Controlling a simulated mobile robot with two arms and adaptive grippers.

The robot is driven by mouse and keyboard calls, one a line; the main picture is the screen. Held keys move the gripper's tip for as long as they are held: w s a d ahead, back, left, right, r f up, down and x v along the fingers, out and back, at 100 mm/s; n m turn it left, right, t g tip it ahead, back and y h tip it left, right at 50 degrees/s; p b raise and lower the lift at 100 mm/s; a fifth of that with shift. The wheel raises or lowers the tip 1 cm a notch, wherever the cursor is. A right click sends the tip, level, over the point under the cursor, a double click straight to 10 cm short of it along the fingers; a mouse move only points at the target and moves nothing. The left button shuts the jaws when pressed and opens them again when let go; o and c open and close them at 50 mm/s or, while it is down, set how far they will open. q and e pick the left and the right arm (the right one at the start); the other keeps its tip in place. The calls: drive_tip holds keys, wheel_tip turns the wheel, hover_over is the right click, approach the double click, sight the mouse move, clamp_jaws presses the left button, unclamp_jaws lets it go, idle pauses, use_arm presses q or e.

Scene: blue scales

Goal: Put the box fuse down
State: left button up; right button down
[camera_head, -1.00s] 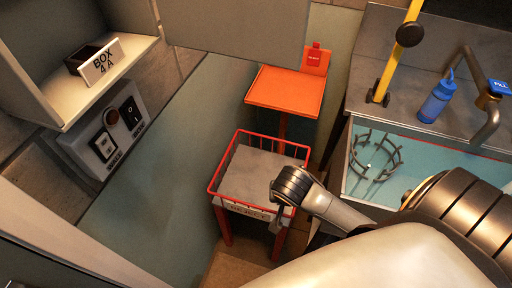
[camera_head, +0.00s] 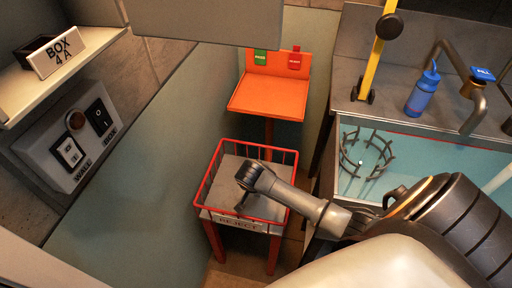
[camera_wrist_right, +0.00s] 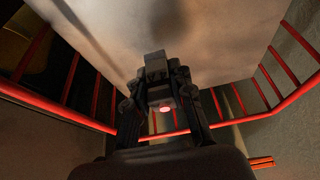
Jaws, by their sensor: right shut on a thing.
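In the right wrist view, a dark grey fuse (camera_wrist_right: 157,72) with a small red oval mark sits between the fingers of my right gripper (camera_wrist_right: 160,88), which is shut on it. In the head view, my right gripper (camera_head: 243,205) points down over the red wire basket labelled REJECT (camera_head: 228,146), within its rim outline. The fuse cannot be made out in the head view. The basket's grey floor (camera_head: 231,168) looks bare. A gap between fuse and floor cannot be judged. My left gripper is out of view.
An orange tray stand (camera_head: 267,97) with green and red tags is behind the basket. A shelf (camera_head: 85,48) with a BOX 4 A sign (camera_head: 56,53) and a switch panel (camera_head: 75,140) are left. A sink counter with a blue bottle (camera_head: 422,95) is right.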

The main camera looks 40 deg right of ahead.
drive_tip(key=shift+w+f, duration=0.45)
drive_tip(key=shift+f, duration=0.1)
drive_tip(key=shift+f+b, duration=0.35)
drive_tip(key=shift+f, duration=1.1)
drive_tip(key=shift+f, duration=0.15)
drive_tip(key=c, duration=1.2)
unclamp_jaws()
drive_tip(key=shift+o, duration=0.2)
drive_tip(key=shift+s+a+r, duration=0.1)
drive_tip(key=shift+a+r, duration=0.05)
drive_tip(key=shift+r, duration=0.35)
drive_tip(key=p+v, duration=0.2)
drive_tip(key=v, duration=0.9)
drive_tip(key=shift+r, duration=0.15)
